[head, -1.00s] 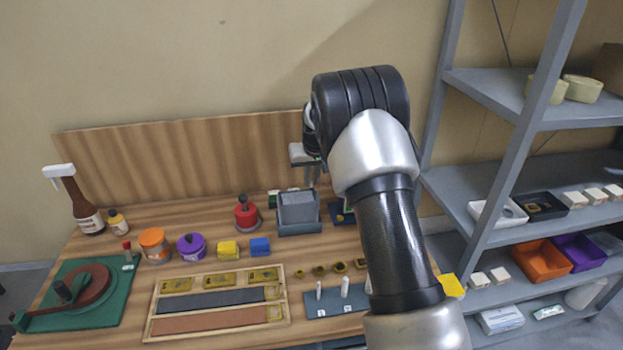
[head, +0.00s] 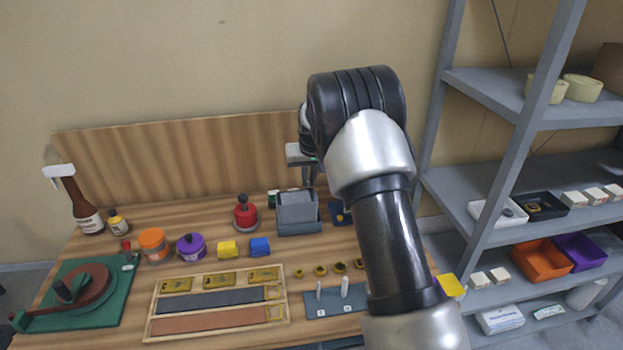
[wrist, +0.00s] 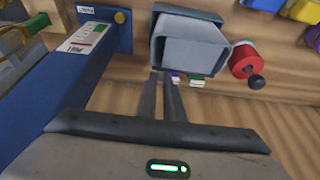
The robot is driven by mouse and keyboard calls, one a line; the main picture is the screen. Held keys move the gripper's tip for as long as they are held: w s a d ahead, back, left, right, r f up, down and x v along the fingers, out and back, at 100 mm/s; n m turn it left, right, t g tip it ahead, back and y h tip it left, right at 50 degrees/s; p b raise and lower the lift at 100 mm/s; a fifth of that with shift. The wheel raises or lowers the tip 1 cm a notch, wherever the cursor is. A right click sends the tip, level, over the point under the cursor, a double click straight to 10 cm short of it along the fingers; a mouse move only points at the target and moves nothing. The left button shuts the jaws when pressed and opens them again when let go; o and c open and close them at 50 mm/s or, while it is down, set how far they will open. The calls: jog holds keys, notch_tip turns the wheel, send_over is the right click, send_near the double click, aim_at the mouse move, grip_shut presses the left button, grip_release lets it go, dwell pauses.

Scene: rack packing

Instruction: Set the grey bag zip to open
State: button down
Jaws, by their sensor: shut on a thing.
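The grey bag (head: 298,213) is a box-like grey thing at the back of the bench, behind the blue block. It also shows in the wrist view (wrist: 190,52), top centre. My gripper (wrist: 164,76) has its two dark fingers close together, with the tips at the bag's near edge. They are shut on a small part there, which I take for the bag's zip; the fingers mostly hide it. In the head view my gripper (head: 309,184) reaches down just behind the bag, partly covered by my arm. How far the zip is open cannot be made out.
A red knobbed pot (head: 245,213) stands left of the bag; it also shows in the wrist view (wrist: 244,61). Small coloured tags (wrist: 197,81) lie right of the fingertips. A blue box (wrist: 78,80) stands close on the left. A wooden backboard (head: 180,165) rises behind.

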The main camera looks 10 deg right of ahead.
jog(key=a, duration=0.8)
jog(key=shift+a, duration=0.3)
jog(key=c, duration=1.8)
grip_release()
jog(key=shift+c, duration=0.2)
jog(key=shift+r, duration=0.1)
jog(key=b+v, duration=0.1)
jog(key=v, duration=1.6)
jog(key=shift+s+b, duration=0.15)
jog(key=shift+b, duration=0.2)
jog(key=shift+r, duration=0.1)
